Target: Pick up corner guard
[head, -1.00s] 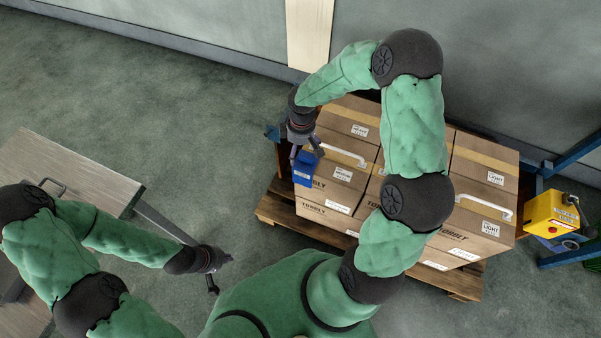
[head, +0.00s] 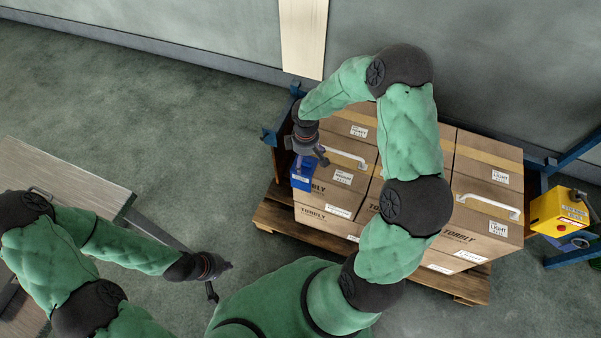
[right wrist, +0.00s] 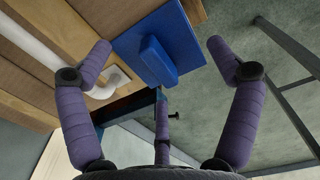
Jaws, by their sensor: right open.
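The corner guard is a blue piece (head: 302,178) at the left front corner of the stacked cartons. In the right wrist view the blue guard (right wrist: 160,48) shows as a flat plate with a raised block. My right gripper (head: 306,163) is open at the guard, just above it in the head view. In the right wrist view its two spread fingertips (right wrist: 157,50) lie either side of the block, and I see no grip on it. My left gripper (head: 220,279) hangs at lower left with its fingers apart, empty and far from the guard.
The brown cartons (head: 478,212) with white handles stand on a wooden pallet (head: 275,219). A handle (right wrist: 50,52) runs close to one right finger. A blue frame with a yellow box (head: 558,212) stands at right. A table (head: 70,180) is at left, with open floor between.

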